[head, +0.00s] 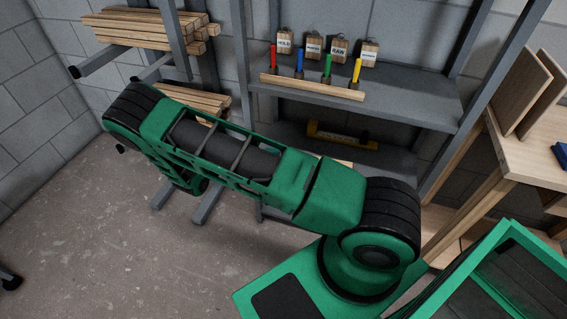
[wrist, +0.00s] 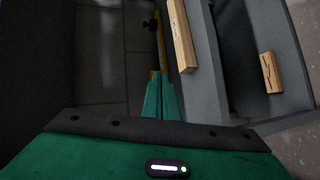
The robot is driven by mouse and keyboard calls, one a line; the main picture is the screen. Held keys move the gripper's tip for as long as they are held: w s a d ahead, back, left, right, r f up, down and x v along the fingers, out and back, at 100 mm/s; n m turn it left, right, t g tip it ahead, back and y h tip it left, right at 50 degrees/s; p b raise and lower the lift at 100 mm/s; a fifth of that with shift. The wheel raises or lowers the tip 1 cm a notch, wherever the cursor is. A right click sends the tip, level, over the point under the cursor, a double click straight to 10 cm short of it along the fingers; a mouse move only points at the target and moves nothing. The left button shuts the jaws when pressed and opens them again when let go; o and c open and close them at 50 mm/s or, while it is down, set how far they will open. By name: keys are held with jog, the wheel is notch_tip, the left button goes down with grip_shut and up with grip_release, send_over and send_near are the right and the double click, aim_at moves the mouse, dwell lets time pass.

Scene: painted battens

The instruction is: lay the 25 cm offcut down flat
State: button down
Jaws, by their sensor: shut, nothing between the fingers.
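In the wrist view my gripper (wrist: 160,97) shows two green fingers closed together, with nothing between them. A pale wooden piece (wrist: 181,36) lies along a grey ledge just beyond and right of the fingertips, apart from them. A shorter wooden block (wrist: 270,72) with a dark mark on its face is farther right on a grey surface. I cannot tell which of these, if either, is the 25 cm offcut. In the head view my green arm crosses the middle and my gripper is not visible.
Grey shelving (head: 405,92) holds a wooden strip (head: 312,87) with coloured markers, hanging tags and, lower down, a yellow level (head: 343,136). Battens (head: 150,25) lie on a rack at left. A wooden bench (head: 540,150) stands at right.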

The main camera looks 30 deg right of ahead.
jog(key=a+f+n+t+h, duration=0.2)
jog(key=a+f+n+t, duration=0.25)
jog(key=f+t, duration=0.4)
jog(key=shift+g, duration=0.95)
jog(key=x, duration=0.3)
jog(key=f+x, duration=0.1)
jog(key=x, duration=0.6)
jog(key=shift+w+f, duration=0.35)
jog(key=shift+s+d+n, duration=0.25)
jog(key=shift+s+d, duration=0.7)
jog(key=shift+s, duration=0.2)
jog(key=shift+s+d, duration=0.25)
jog(key=shift+s, duration=0.15)
jog(key=shift+s+a, duration=0.1)
